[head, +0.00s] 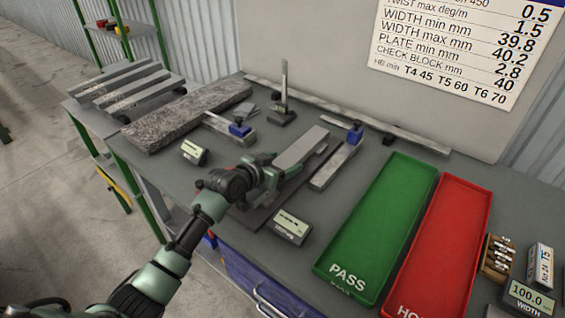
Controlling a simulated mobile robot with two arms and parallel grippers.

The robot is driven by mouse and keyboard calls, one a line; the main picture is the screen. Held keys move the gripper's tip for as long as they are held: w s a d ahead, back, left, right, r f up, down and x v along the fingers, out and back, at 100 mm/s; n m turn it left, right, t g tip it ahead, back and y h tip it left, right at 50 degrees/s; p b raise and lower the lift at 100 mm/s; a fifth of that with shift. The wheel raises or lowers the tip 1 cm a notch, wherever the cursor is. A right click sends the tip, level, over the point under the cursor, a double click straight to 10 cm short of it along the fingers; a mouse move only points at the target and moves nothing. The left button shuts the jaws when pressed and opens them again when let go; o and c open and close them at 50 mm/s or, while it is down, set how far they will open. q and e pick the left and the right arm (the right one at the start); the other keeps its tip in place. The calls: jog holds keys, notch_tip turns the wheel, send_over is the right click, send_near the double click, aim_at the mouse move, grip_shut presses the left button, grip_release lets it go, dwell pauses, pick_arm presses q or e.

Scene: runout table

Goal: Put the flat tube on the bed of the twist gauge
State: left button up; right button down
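My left gripper (271,168) reaches over the table from the lower left. It is closed around the near end of a flat tube (303,147), a light grey bar that points away to the upper right. The tube is over a dark plate (262,213), which is partly hidden by the gripper and arm. A bar with a blue block (355,133) lies right of the tube, and another blue block (239,129) is on a bar to its left. I cannot tell for certain which parts form the twist gauge, or whether the tube touches anything below. My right gripper is not in view.
A green PASS tray (385,215) and a red tray (447,240) lie to the right. A rough dark slab (185,115) and an upright stand (284,95) are behind left. Small displays (291,226) (194,151) stand near the arm. Grey bars (130,88) lie on a side rack.

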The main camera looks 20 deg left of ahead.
pick_arm(q)
jog(key=shift+r, duration=0.2)
jog(key=b+v, duration=0.1)
jog(key=v, duration=1)
jog(key=shift+s+a+r, duration=0.2)
jog(key=shift+s+r, duration=0.05)
jog(key=shift+s, duration=0.2)
